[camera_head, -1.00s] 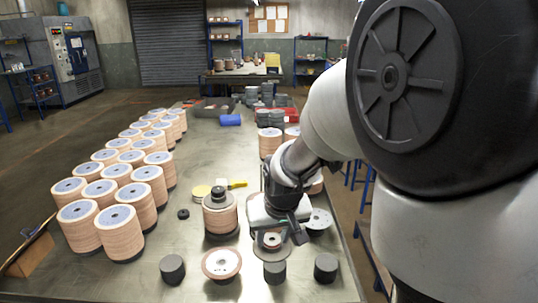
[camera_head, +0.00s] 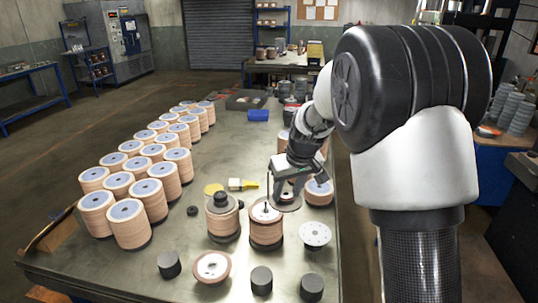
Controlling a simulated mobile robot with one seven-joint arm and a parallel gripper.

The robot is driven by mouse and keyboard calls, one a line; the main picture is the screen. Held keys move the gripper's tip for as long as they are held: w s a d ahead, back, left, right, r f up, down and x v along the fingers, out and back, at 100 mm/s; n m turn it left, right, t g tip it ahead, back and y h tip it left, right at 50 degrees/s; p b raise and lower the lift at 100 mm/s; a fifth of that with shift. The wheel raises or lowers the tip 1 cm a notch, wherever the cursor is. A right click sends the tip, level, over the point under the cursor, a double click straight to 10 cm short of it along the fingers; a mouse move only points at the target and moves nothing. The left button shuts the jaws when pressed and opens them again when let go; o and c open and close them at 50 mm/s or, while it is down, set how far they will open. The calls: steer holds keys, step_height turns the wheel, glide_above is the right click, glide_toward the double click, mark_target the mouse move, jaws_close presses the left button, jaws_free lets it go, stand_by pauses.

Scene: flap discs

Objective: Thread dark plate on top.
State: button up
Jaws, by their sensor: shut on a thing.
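A stack of tan discs (camera_head: 266,235) stands on the table, with a thin upright rod (camera_head: 267,192) rising from its top. My gripper (camera_head: 289,188) is just above and to the right of this stack. It is shut on a dark round plate (camera_head: 289,206), whose edge overlaps the right side of the stack's top in the picture. The fingertips are small and partly hidden. I cannot tell whether the plate touches the stack or whether the rod passes through it. To the left, another stack (camera_head: 222,225) has a dark cap (camera_head: 220,199) on top.
Rows of disc stacks (camera_head: 128,222) fill the table's left side. In front lie a pale holed plate (camera_head: 315,235), a white-centred disc (camera_head: 211,266) and dark cylinders (camera_head: 261,281).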

steer(key=w+a+r+n+p, duration=0.2)
steer(key=w+a+r+n, duration=0.1)
steer(key=w+a, duration=0.3)
steer(key=shift+y, duration=0.5)
steer(key=shift+s+d+f+b, duration=0.1)
steer(key=shift+f+b, duration=0.6)
steer(key=shift+f, duration=0.7)
steer(key=shift+s+d+f+b, duration=0.1)
steer(key=shift+f+b, duration=0.6)
steer(key=shift+f, duration=0.65)
steer(key=shift+f+b, duration=1.45)
steer(key=shift+f, duration=0.1)
steer(key=shift+f+b, duration=1)
steer(key=shift+f, duration=0.25)
